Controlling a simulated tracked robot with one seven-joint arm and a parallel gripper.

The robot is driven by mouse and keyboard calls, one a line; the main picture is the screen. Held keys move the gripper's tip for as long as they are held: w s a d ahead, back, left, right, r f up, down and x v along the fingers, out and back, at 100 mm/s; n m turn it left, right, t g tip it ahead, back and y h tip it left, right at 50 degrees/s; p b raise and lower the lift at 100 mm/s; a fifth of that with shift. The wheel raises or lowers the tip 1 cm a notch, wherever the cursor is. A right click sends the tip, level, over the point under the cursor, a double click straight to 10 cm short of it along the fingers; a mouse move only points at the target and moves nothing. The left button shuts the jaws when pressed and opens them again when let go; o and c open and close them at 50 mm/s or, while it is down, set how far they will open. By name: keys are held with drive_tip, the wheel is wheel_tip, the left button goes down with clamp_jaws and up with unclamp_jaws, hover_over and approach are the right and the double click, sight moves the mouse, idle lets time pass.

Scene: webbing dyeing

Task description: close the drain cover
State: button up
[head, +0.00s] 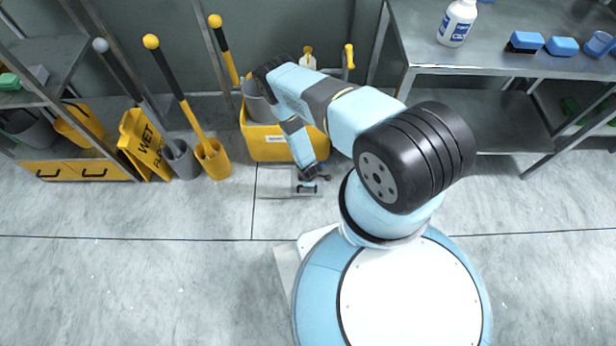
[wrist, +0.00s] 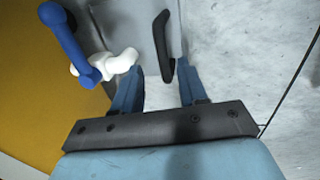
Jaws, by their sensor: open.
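The drain cover looks like a flat grey plate (head: 299,194) with a black bar handle (head: 307,188), low on the floor in front of the yellow bucket. My gripper (head: 312,175) is pointed down above it and hides part of it. In the wrist view my gripper (wrist: 159,68) is open and empty. The black handle (wrist: 163,42) lies just beyond the fingertips, its near end between them and closer to the right finger. Contact cannot be told. How far the cover lies over the drain opening is hard to tell.
A yellow mop bucket (head: 266,146) stands right behind the plate. In the wrist view a blue-and-white object (wrist: 88,58) is close to the left finger. A wet-floor sign (head: 146,145) and mop holders (head: 213,160) stand left; a steel table (head: 490,58) is right. The front floor is clear.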

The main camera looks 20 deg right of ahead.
wheel_tip(320, 180, up, 9)
drive_tip(key=s, duration=0.1)
drive_tip(key=shift+s+a, duration=0.2)
drive_tip(key=shift+s, duration=0.05)
drive_tip(key=shift+f, duration=0.1)
idle(0.4)
